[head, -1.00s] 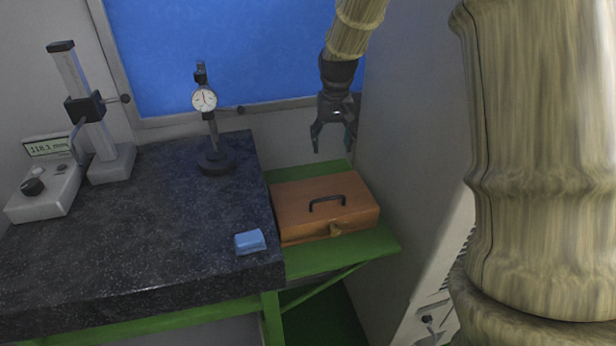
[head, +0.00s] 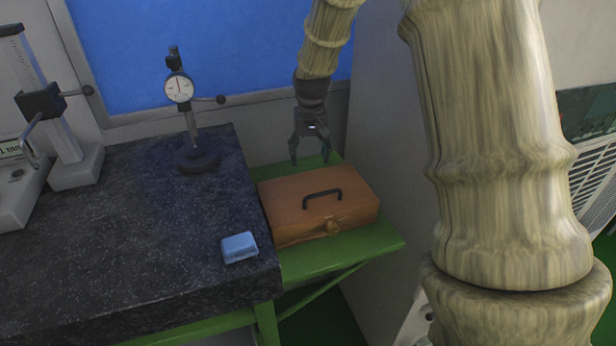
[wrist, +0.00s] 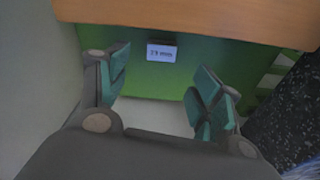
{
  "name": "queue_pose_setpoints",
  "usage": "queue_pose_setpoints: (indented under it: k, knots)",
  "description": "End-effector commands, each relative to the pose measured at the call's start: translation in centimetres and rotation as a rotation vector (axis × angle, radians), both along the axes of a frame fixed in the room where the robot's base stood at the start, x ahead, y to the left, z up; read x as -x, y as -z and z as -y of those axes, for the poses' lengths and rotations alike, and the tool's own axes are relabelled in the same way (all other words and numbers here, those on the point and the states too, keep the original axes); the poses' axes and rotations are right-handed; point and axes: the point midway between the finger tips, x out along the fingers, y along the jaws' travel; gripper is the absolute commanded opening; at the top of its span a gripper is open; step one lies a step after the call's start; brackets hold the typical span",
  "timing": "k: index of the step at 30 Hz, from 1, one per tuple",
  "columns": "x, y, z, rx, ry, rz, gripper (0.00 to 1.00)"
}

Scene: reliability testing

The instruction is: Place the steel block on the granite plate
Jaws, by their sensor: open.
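A small pale grey block marked in mm (wrist: 161,52), likely the steel block, rests on the green shelf (wrist: 185,88) in the wrist view. It lies between and beyond my fingertips, close to the orange-brown box's edge. In the head view it is hidden behind the box. My gripper (head: 311,158) is open and empty above the back of the green shelf, behind the box; its teal-padded fingers also show in the wrist view (wrist: 161,65). The dark speckled granite plate (head: 130,245) is left of my gripper in the head view.
A blue-grey block-like object (head: 239,247) sits at the plate's front right. A dial gauge stand (head: 198,155) and a height gauge (head: 60,140) stand on the plate. The orange-brown toolbox (head: 300,215) fills the shelf's front. A grey cabinet side rises right of the shelf.

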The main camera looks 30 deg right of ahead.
Motion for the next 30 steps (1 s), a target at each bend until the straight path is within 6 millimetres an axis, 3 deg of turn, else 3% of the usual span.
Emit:
queue_pose_setpoints:
  k: [11,21,30]
  knots:
    - [-0.2,2.2,-0.1,-0.001,-0.002,-0.001,0.65]
    - [-0.2,5.8,-0.1,0.0,-0.002,-0.001,0.65]
    - [-0.3,7.0,-0.1,-0.001,-0.001,0.0,0.65]
